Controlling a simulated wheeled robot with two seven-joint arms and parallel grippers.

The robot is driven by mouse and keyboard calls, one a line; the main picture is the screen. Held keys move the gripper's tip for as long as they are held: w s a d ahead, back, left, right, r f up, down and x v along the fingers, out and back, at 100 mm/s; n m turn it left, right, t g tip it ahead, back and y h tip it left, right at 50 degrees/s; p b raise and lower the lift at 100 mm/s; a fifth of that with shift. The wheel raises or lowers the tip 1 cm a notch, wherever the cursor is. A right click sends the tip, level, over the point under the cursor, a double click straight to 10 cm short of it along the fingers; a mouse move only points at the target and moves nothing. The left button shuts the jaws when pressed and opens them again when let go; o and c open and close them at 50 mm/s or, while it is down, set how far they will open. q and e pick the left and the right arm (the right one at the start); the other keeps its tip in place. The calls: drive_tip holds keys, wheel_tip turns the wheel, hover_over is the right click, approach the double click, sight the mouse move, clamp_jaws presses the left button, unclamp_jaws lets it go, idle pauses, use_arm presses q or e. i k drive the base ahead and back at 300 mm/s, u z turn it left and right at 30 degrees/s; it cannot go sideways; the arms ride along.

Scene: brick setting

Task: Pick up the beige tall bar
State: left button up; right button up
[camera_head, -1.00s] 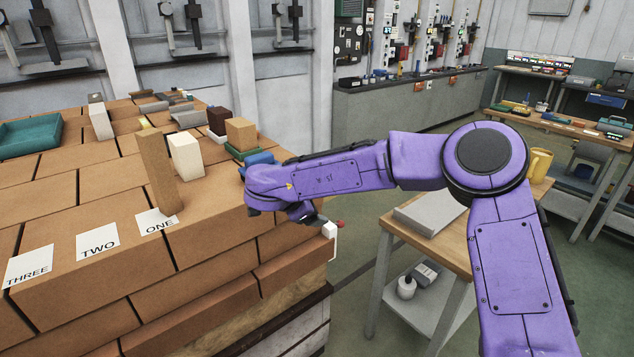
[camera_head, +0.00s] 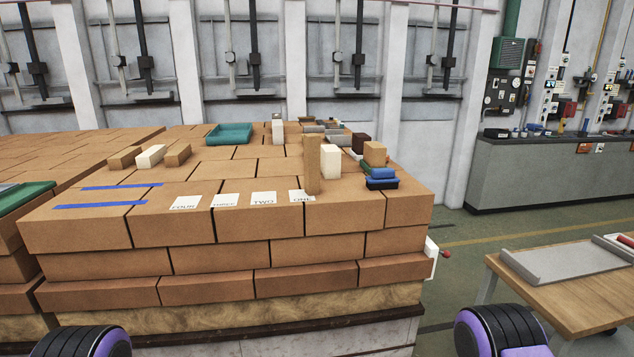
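The beige tall bar (camera_head: 312,165) stands upright on top of the brick stack (camera_head: 200,232), near its front right. Its foot is at the back right of the white card marked ONE (camera_head: 301,197). No gripper touches the bar. Neither of my grippers is in view; only purple and black parts of my arms show at the bottom edge.
Cards marked TWO (camera_head: 263,198), THREE (camera_head: 225,201) and FOUR (camera_head: 186,203) lie left of ONE. Blue tape strips (camera_head: 108,206), a teal tray (camera_head: 229,134) and several blocks are also on the stack. A wooden table (camera_head: 585,292) stands at right.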

sight(312, 141)
drive_tip(key=u, duration=0.45)
drive_tip(key=k, duration=0.2)
drive_tip(key=z, duration=1.4)
drive_tip(key=i, duration=0.75)
drive_tip(key=z, duration=0.15)
